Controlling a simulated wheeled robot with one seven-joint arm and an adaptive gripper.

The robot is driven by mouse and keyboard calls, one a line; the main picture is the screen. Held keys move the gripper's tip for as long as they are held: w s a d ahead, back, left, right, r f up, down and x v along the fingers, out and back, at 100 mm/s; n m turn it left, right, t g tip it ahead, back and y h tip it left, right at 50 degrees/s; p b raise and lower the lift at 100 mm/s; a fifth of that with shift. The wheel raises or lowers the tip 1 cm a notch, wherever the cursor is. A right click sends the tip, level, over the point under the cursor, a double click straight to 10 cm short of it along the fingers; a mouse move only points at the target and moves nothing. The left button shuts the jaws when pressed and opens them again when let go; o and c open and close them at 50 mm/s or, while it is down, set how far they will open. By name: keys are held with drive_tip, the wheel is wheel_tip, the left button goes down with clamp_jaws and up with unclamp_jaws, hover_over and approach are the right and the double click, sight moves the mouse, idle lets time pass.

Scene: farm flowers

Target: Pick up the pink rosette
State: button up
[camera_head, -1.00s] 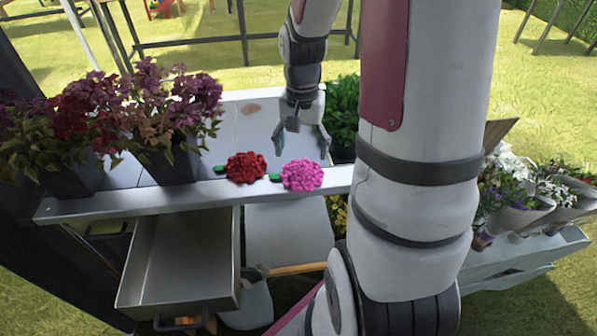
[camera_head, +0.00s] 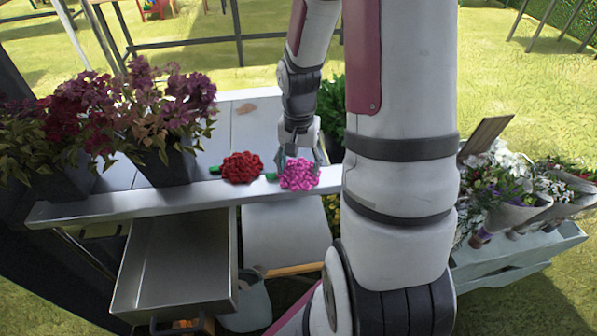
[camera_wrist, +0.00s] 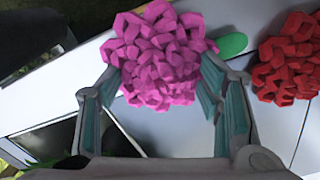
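The pink rosette (camera_head: 299,175) lies on the front edge of the light tabletop (camera_head: 90,207), with a green tab at its left side. In the wrist view the pink rosette (camera_wrist: 160,60) sits between and just ahead of the two fingers. My gripper (camera_head: 301,160) is at the rosette's far side in the head view. In the wrist view my gripper (camera_wrist: 163,85) is open, with one teal-padded finger on each side of the rosette. I cannot tell whether the fingers touch it.
A red rosette (camera_head: 242,167) lies close to the left of the pink one; it also shows in the wrist view (camera_wrist: 290,58). Potted flowers (camera_head: 165,115) stand at the table's left. An open drawer (camera_head: 175,265) juts out below. A flower crate (camera_head: 520,255) stands at right.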

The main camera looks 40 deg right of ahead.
sight(300, 165)
drive_tip(key=c, duration=0.4)
drive_tip(key=shift+r, duration=0.75)
wheel_tip(300, 165, up, 2)
drive_tip(key=shift+s+r+p, duration=0.15)
drive_tip(key=shift+r+p, duration=0.05)
drive_tip(key=shift+p, duration=0.1)
drive_tip(key=s+p, duration=0.1)
drive_tip(key=s, duration=0.2)
drive_tip(key=s+p, duration=0.1)
drive_tip(key=s, duration=0.3)
drive_tip(key=s+r+p, duration=0.1)
drive_tip(key=s, duration=0.2)
drive_tip(key=shift+s+a, duration=0.4)
drive_tip(key=shift+s+r+p, duration=0.1)
drive_tip(key=shift+p, duration=0.4)
